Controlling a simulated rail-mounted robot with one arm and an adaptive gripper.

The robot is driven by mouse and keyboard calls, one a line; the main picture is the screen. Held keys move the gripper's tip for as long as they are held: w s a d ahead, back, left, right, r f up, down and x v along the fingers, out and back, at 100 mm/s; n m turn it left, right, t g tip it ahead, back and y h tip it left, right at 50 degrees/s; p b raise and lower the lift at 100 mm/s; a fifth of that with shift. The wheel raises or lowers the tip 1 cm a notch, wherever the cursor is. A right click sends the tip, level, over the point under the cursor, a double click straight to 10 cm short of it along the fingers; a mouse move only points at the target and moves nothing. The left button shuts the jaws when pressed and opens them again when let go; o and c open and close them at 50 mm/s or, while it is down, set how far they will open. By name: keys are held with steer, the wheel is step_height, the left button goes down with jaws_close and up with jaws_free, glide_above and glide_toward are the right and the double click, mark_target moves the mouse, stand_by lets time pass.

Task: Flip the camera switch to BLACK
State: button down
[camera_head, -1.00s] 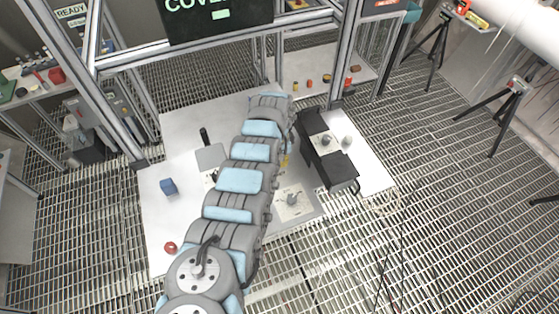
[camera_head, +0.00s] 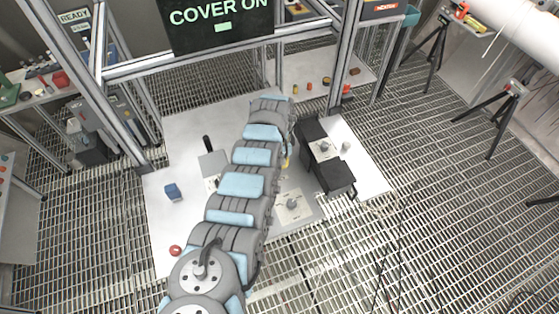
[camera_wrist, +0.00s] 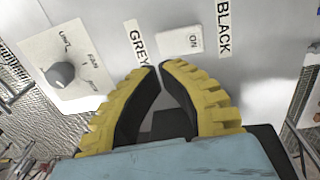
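In the wrist view, the camera switch (camera_wrist: 181,40) is a small white rocker marked ON on a pale panel. The label GREY (camera_wrist: 137,42) is on its left and the label BLACK (camera_wrist: 223,27) on its right. My gripper (camera_wrist: 160,67) has two yellow ribbed fingers with black inner pads. Its fingertips are together, with nothing seen between them, just below the switch in the picture. I cannot tell whether they touch the panel. In the head view my arm hides the switch and most of my gripper; a bit of yellow shows beside the arm.
A grey knob (camera_wrist: 62,74) on a marked plate is left of the switch in the wrist view. In the head view, a black device (camera_head: 335,175), a blue block (camera_head: 173,192) and a red ring (camera_head: 175,250) are on the white table (camera_head: 160,225). A screen (camera_head: 220,22) reads COVER ON.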

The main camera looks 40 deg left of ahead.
step_height(320, 180, up, 2)
steer(key=shift+d+r+p, duration=0.1)
steer(key=shift+d+p, duration=0.05)
steer(key=shift+p, duration=0.75)
step_height(320, 180, up, 9)
steer(key=s+d, duration=0.1)
steer(key=shift+d+r+b, duration=0.2)
steer(key=shift+d+b, duration=0.15)
steer(key=shift+b, duration=0.05)
stand_by(0.6)
